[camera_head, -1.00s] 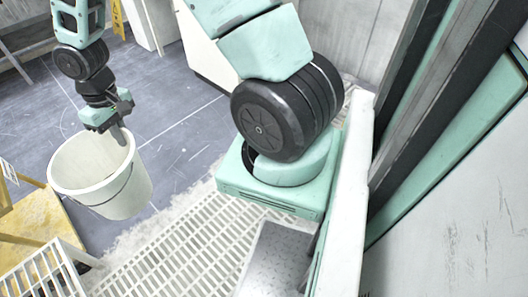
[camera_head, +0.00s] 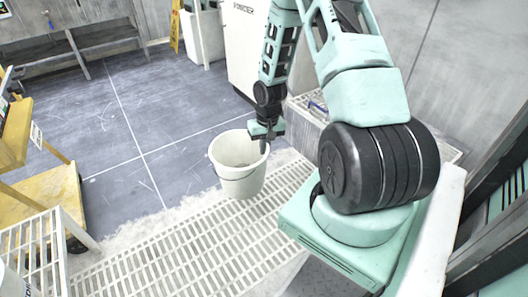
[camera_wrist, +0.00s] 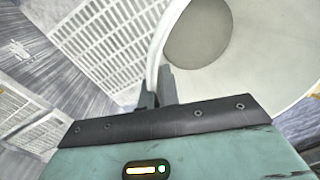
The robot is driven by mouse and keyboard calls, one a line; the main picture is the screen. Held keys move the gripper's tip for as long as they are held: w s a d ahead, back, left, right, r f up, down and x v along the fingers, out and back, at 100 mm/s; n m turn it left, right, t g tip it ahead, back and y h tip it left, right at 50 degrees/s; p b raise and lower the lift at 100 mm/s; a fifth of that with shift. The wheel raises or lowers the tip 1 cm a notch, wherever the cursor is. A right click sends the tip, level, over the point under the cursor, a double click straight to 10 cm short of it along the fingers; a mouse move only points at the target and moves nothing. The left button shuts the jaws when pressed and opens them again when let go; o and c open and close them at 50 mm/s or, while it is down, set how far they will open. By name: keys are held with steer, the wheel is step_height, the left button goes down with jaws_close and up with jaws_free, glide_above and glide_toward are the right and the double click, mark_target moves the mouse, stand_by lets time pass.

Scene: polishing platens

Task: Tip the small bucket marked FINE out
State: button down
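A white bucket (camera_head: 236,184) hangs upright at the far edge of a white floor grating, with its mouth up. It also fills the upper right of the wrist view (camera_wrist: 262,62), where I look into it and see a grey round area at its bottom. No FINE mark is readable on it. My gripper (camera_head: 265,142) is at the right side of its rim. In the wrist view my gripper's fingers (camera_wrist: 158,90) are closed on the rim wall. Whether the bucket touches the grating I cannot tell.
The white grating (camera_head: 165,258) spans the foreground. A yellow cart (camera_head: 48,203) and a white slatted rack (camera_head: 30,250) stand at left. A white cabinet (camera_head: 246,45) and a grey trough (camera_head: 306,112) are behind my arm. The blue-grey floor (camera_head: 150,115) is open.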

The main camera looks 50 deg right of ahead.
steer(key=shift+w+a+r+h+b, duration=0.3)
steer(key=shift+h+b, duration=0.4)
steer(key=shift+b, duration=0.95)
step_height(320, 180, up, 5)
steer(key=a+g+h+b, duration=0.2)
steer(key=h+b, duration=0.4)
steer(key=b, duration=0.3)
steer(key=w+a+f+g+h+b, duration=0.2)
steer(key=a+f+h+b, duration=0.3)
steer(key=a+h+b, duration=0.2)
steer(key=shift+w+a+f+g+h, duration=0.15)
steer(key=shift+w+a+g+h, duration=0.2)
steer(key=shift+a+h, duration=0.45)
